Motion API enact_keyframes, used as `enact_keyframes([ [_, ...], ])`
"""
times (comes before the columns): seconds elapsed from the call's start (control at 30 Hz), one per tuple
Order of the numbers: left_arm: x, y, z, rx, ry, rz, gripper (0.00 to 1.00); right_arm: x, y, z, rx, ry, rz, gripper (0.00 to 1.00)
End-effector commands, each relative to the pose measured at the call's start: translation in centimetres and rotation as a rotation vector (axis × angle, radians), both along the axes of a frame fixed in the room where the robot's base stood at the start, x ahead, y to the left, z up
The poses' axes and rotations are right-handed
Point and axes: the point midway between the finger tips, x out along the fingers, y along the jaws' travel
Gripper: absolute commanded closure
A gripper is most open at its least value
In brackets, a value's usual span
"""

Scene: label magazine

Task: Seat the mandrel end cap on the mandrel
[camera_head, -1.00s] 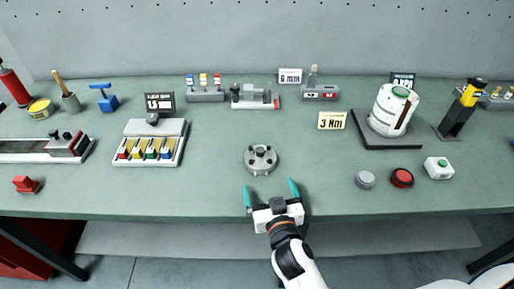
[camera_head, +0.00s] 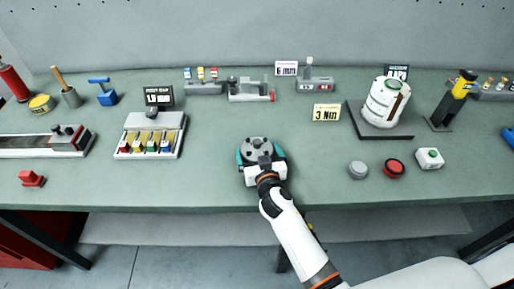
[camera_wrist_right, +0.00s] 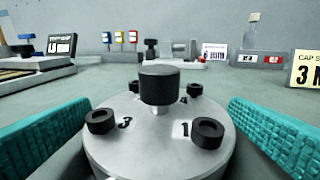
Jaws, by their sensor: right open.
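A round grey metal piece, which looks like the mandrel end cap (camera_head: 255,144), sits on the bench in the middle. In the right wrist view the same cap (camera_wrist_right: 160,138) has a black centre knob and several numbered black screws around it. My right gripper (camera_head: 261,156) is open, with its teal fingers on either side of the cap. In the right wrist view a narrow gap seems to show between each finger and the cap. A white drum with a green top (camera_head: 384,104) stands on a dark base at the right; I cannot tell whether it holds the mandrel. My left gripper is out of view.
A yellow "3 Nm" card (camera_head: 326,113) stands right of the cap. A grey button (camera_head: 358,171), a red button (camera_head: 394,168) and a green-button box (camera_head: 429,158) are at front right. A tray of coloured pieces (camera_head: 152,135) is at left. Bench around the cap is clear.

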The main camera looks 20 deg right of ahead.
Motion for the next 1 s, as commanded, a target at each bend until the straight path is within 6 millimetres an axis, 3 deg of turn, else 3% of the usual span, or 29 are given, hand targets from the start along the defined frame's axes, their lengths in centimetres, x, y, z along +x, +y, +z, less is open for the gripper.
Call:
enact_keyframes([
  [0.17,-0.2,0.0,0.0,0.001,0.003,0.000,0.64,0.0,0.0,0.0,0.000,0.000,0.000,0.00],
  [0.47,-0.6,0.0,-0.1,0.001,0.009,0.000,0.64,0.0,0.0,0.1,0.000,-0.002,0.001,0.45],
  [0.73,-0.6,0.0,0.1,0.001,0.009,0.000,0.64,0.0,0.0,0.6,0.001,-0.004,0.000,0.45],
  [1.0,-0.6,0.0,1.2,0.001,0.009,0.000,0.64,0.0,0.0,5.6,0.000,-0.008,0.003,0.45],
])
